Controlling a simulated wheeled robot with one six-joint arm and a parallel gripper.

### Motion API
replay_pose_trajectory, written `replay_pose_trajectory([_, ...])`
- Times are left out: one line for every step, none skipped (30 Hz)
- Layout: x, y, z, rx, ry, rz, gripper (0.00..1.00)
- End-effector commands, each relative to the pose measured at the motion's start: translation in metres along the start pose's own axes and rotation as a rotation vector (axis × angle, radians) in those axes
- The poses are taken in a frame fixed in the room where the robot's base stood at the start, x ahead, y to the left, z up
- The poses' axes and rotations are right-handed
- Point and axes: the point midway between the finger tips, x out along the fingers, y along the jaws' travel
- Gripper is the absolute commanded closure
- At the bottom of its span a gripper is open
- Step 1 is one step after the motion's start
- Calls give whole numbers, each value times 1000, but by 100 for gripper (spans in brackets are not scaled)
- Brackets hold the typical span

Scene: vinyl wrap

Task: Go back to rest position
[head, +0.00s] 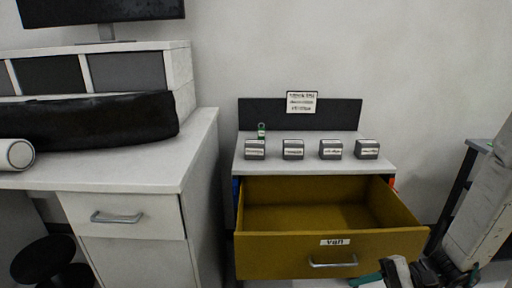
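My gripper (385,276) is at the lower right, partly cut off by the bottom edge, in front of the yellow drawer (285,258). Dark and teal parts of it show near the drawer's front, but whether its fingers are open or shut cannot be made out. My arm comes in from the right edge. The drawer stands pulled open and its visible inside looks empty. Its front has a label and a metal handle (333,264). I cannot tell whether my gripper touches the drawer.
Several small grey labelled boxes (293,150) stand in a row on the white cabinet top, with a small green-marked item (261,131) behind. A white desk (130,180) with a black roll (90,121) is at left. A dark-legged table (455,190) stands at right.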

Motion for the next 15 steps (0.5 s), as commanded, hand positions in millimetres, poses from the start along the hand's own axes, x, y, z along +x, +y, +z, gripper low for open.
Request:
replay_pose_trajectory([-2, -4, 15, -14, -13, 87, 68])
replay_pose_trajectory([-3, -5, 24, -15, -20, 139, 68])
replay_pose_trajectory([-5, -6, 35, -18, -25, 207, 68])
replay_pose_trajectory([-7, -6, 42, -21, -25, 259, 68])
replay_pose_trajectory([-9, -6, 50, -24, -22, 310, 68])
replay_pose_trajectory([-12, -6, 59, -32, -14, 376, 68])
replay_pose_trajectory([-15, -6, 66, -39, -7, 425, 68])
replay_pose_trajectory([-18, -6, 72, -46, 3, 473, 68])
replay_pose_trajectory([-22, -7, 81, -58, 21, 535, 68])
replay_pose_trajectory([-25, -8, 86, -69, 36, 581, 68])
replay_pose_trajectory([-28, -8, 92, -80, 54, 626, 68])
replay_pose_trajectory([-32, -9, 99, -96, 79, 683, 68])
replay_pose_trajectory([-36, -10, 105, -109, 100, 724, 68])
replay_pose_trajectory([-40, -12, 110, -124, 122, 765, 68])
replay_pose_trajectory([-45, -13, 117, -144, 153, 817, 68])
